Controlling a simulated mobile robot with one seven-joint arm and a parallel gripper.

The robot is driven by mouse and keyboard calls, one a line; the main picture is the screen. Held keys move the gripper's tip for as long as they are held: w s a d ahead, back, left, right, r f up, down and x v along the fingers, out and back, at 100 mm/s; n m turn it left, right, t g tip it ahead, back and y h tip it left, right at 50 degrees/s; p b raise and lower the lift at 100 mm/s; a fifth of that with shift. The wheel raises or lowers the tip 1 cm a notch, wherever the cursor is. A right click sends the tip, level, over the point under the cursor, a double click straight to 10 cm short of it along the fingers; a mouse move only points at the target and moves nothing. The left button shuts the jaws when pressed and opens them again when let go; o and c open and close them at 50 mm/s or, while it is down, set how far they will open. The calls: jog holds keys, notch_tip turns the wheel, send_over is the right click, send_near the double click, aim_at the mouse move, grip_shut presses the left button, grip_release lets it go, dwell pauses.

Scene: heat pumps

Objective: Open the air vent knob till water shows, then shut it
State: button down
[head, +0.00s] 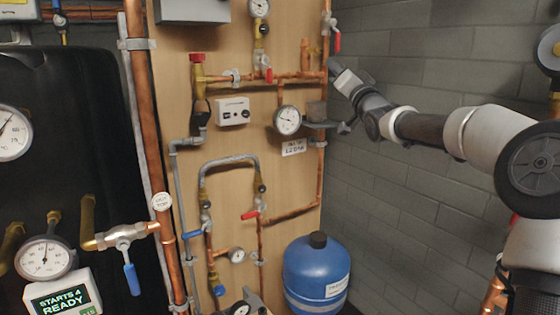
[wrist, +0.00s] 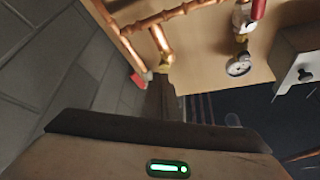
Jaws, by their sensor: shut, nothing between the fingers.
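I cannot tell for sure which fitting is the air vent knob. A short upright copper and brass stub (head: 305,52) rises from the upper copper pipe in the head view. A similar stub with a brass end (wrist: 162,48) shows in the wrist view. A brass fitting with a red cap (head: 197,65) stands at the left end of that pipe. No water shows at any fitting. My gripper (head: 334,67) is shut and empty near the right edge of the wooden board, beside the vertical copper pipe. It also shows in the wrist view (wrist: 162,98), its tips dark and hard to make out.
A red lever valve (head: 337,41) is close above my gripper; a red handle (wrist: 137,80) shows in the wrist view. A gauge (head: 288,120) and a bracket stand below. A blue tank (head: 317,273) is lower down. The grey block wall (head: 440,75) closes the right side.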

aim_at(318, 50)
jog(key=w+a+r+m+g+p, duration=0.3)
jog(key=w+a+m+p, duration=0.1)
jog(key=p, duration=1)
jog(key=shift+a+r+m+g, duration=0.2)
jog(key=shift+a+m+g, duration=0.1)
jog(key=shift+a+m, duration=0.1)
jog(key=shift+s, duration=0.1)
jog(key=shift+d+r+p, duration=0.15)
jog(key=shift+d+p, duration=0.1)
jog(key=shift+p, duration=0.1)
dwell(0.4)
jog(key=shift+d, duration=0.15)
